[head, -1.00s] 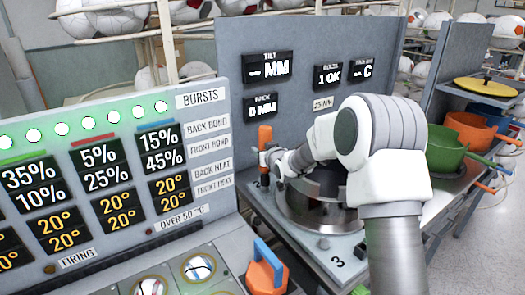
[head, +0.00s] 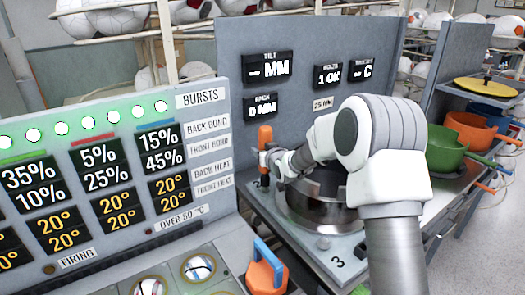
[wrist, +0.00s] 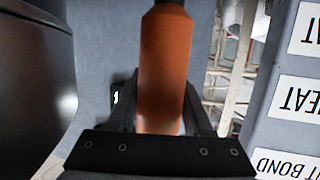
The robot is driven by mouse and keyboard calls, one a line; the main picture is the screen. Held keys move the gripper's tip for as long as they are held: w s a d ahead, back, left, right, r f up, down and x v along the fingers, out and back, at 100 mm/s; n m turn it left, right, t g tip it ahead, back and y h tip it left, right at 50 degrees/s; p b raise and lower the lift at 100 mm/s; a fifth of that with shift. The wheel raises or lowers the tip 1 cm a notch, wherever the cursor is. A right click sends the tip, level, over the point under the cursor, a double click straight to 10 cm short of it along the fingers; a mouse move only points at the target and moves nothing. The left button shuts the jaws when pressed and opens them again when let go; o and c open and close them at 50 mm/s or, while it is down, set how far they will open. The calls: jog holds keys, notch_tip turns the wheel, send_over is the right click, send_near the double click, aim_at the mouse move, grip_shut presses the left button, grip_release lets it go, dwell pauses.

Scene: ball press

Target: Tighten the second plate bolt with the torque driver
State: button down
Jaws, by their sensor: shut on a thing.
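The torque driver (head: 265,138) has an orange handle and stands upright at the back left of the steel bench. My gripper (head: 268,160) is shut on it, just left of the round metal mould. In the wrist view the orange handle of the driver (wrist: 165,70) fills the middle, between the two dark fingers of my gripper (wrist: 160,115). The driver's lower end and the bolt under it are hidden. The round metal mould (head: 312,212) sits on the bench plate, partly behind my arm. The bolt display (head: 328,75) reads "1 OK".
A large control panel (head: 200,120) with readouts stands close on the left. An orange block with a blue handle (head: 265,270) stands at the front. Green (head: 446,150) and orange pots (head: 475,130) stand on the right. The grey back wall (head: 290,40) rises behind the mould.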

jog(key=shift+f+b, duration=1)
jog(key=shift+b, duration=0.45)
dwell(1.3)
jog(key=shift+r+p, duration=1.3)
jog(key=shift+r, duration=2.25)
